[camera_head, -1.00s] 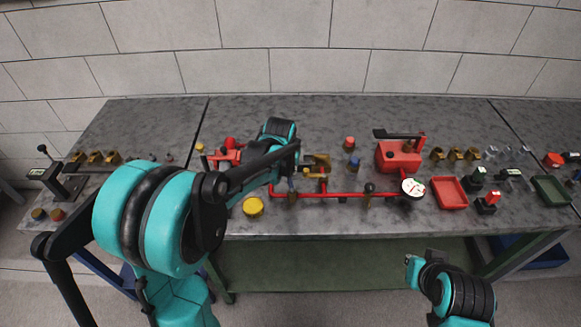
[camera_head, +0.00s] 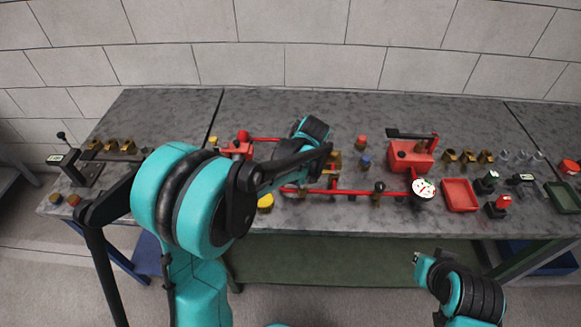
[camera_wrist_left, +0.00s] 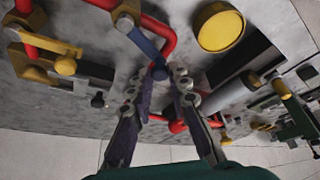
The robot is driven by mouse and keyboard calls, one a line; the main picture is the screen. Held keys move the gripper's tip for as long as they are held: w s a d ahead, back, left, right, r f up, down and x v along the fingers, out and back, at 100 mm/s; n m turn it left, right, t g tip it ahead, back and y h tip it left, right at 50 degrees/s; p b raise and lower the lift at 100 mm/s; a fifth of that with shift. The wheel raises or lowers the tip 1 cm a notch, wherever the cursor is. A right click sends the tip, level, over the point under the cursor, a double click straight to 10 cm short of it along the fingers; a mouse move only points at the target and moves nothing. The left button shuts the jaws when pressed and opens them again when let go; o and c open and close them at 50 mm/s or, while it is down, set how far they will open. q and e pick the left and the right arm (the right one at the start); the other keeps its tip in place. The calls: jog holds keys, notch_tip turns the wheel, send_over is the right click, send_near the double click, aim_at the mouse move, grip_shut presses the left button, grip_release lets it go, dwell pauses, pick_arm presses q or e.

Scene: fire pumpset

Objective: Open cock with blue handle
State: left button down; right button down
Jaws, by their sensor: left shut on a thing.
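The blue handle (camera_wrist_left: 147,42) of the cock shows in the left wrist view, on a metal fitting beside a red pipe (camera_wrist_left: 165,38). My left gripper (camera_wrist_left: 161,76) is shut on the free end of this handle, with a fingertip on either side. In the head view my left arm hides the handle and the fingertips. My right gripper (camera_head: 419,259) is at the lower right of the head view, in front of the table and away from the pipework. Its jaws are too small to read.
A yellow round cap (camera_wrist_left: 220,27) and a fitting with a yellow handle (camera_wrist_left: 45,40) lie close to the left gripper. On the table are a red pump box (camera_head: 410,155), a white gauge (camera_head: 424,189) and a red tray (camera_head: 460,195). The table's back strip is mostly clear.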

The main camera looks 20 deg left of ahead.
pick_arm(q)
jog(key=shift+s+d+n+g+y, duration=0.1)
jog(key=shift+s+n+g, duration=0.3)
jog(key=shift+n, duration=0.45)
jog(key=shift+s+n+g+y, duration=0.1)
jog(key=shift+s+n+g, duration=0.2)
jog(key=shift+n, duration=0.6)
jog(key=shift+s+d+n+g+y, duration=0.1)
jog(key=shift+s+n+g, duration=0.3)
jog(key=shift+n, duration=0.45)
jog(key=shift+s, duration=0.1)
jog(key=c, duration=1.7)
grip_release()
jog(key=v, duration=1.2)
jog(key=shift+s+a, duration=0.1)
jog(key=shift+s, duration=0.05)
